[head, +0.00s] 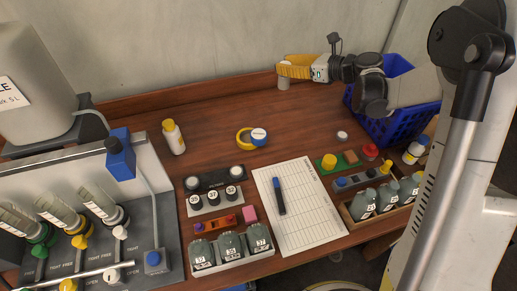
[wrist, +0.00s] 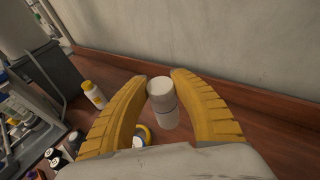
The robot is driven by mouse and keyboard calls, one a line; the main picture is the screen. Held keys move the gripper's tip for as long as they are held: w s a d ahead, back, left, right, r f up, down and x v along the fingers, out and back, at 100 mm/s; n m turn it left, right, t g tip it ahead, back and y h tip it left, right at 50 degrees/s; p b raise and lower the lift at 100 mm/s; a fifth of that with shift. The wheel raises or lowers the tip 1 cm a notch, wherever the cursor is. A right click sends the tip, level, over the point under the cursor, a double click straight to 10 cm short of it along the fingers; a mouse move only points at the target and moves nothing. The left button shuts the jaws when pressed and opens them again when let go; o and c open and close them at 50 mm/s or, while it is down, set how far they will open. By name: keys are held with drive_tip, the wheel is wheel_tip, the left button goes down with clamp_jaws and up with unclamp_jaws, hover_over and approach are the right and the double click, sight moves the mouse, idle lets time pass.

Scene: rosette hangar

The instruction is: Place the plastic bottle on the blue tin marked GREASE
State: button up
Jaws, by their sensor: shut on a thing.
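My gripper (head: 283,68) is shut on a white cylindrical plastic bottle (head: 284,84) near the back edge of the wooden bench. In the wrist view the white bottle (wrist: 161,92) stands between the yellow fingers, its wider white top toward the camera. I cannot tell how far its base is above the bench. A low round blue tin with a pale top (head: 258,136) sits on the bench, in front and left of my gripper; its lettering is too small to read. In the wrist view the tin is mostly hidden behind my gripper.
A yellow ring (head: 243,138) lies against the tin's left side. A yellow-capped white bottle (head: 173,137) stands further left. A blue basket (head: 400,112) is at the right, below my arm. A paper sheet (head: 310,220) with a marker lies in front. The bench between basket and tin is mostly clear.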

wheel_tip(320, 180, down, 2)
drive_tip(key=shift+s+f+b, duration=0.1)
drive_tip(key=shift+f+b, duration=0.05)
drive_tip(key=shift+b, duration=0.45)
drive_tip(key=shift+s+a+f+b, duration=1.05)
drive_tip(key=shift+s+a+f, duration=0.3)
drive_tip(key=shift+f, duration=0.45)
drive_tip(key=shift+s+a+f+b, duration=1)
drive_tip(key=shift+s+a+f, duration=0.4)
drive_tip(key=shift+f, duration=0.45)
drive_tip(key=shift+s+a+f+b, duration=1.05)
drive_tip(key=shift+s+a+f, duration=0.3)
drive_tip(key=shift+f, duration=0.45)
drive_tip(key=shift+f, duration=0.15)
drive_tip(key=o, duration=0.8)
